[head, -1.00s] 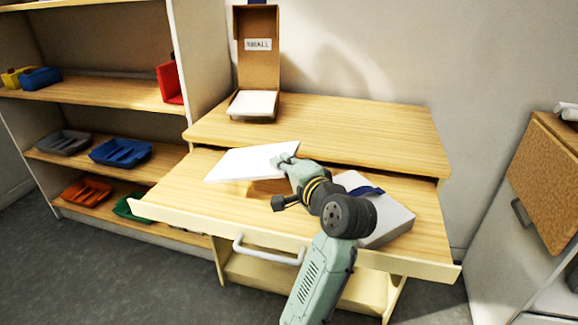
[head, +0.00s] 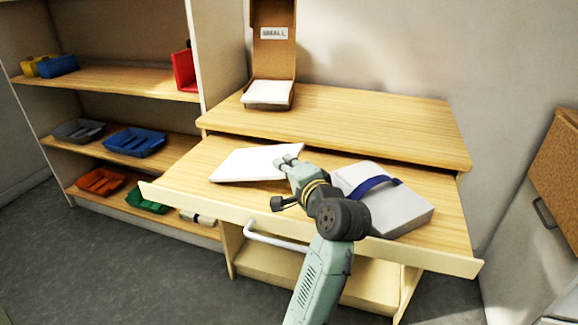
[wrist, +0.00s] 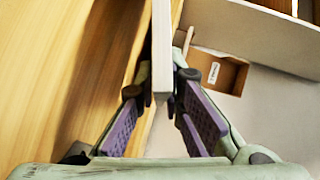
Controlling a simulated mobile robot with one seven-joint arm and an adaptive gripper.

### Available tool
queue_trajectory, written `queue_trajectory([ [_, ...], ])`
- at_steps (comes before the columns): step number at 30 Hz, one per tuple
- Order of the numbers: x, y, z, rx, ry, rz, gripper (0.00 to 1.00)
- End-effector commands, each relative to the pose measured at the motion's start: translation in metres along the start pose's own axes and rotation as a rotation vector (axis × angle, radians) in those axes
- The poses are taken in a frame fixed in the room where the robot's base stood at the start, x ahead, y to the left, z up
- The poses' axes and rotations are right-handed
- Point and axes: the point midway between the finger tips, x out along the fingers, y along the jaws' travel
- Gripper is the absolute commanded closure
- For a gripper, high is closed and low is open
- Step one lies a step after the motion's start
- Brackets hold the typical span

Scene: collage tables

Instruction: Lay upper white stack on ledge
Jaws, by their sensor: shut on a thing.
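A flat white stack (head: 250,164) is in my gripper (head: 288,162), over the left part of the desk's lower pull-out surface (head: 215,195). My gripper is shut on its right end. In the wrist view the white stack (wrist: 162,45) shows edge-on as a narrow pale strip between the fingers (wrist: 163,95). Whether its underside touches the wood I cannot tell. The desk's upper ledge (head: 370,120) is behind and above it. A thicker white-grey stack with a blue band (head: 382,200) lies to the right of my gripper, partly behind my arm.
An open brown box marked SMALL (head: 272,60) stands on the upper ledge's left end, with white sheets (head: 268,92) in it. A shelf with coloured trays (head: 135,141) is at left. The upper ledge is bare right of the box.

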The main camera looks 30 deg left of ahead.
Motion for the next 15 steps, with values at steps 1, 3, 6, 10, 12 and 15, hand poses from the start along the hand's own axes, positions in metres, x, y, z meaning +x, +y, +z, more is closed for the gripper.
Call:
queue_trajectory([
  [1, 0.0008, 0.0013, 0.0011, 0.0, 0.0, -0.002, 1.0],
  [3, 0.0014, 0.0021, 0.0019, 0.0, 0.0, -0.002, 1.0],
  [6, 0.002, 0.0026, 0.0025, 0.0, 0.0, -0.002, 1.0],
  [10, 0.0021, 0.0025, 0.0026, 0.0, 0.0, -0.002, 1.0],
  [12, 0.002, 0.0024, 0.0026, -0.001, 0.0, -0.002, 1.0],
  [15, 0.002, 0.0024, 0.0026, -0.001, 0.0, -0.002, 0.9],
])
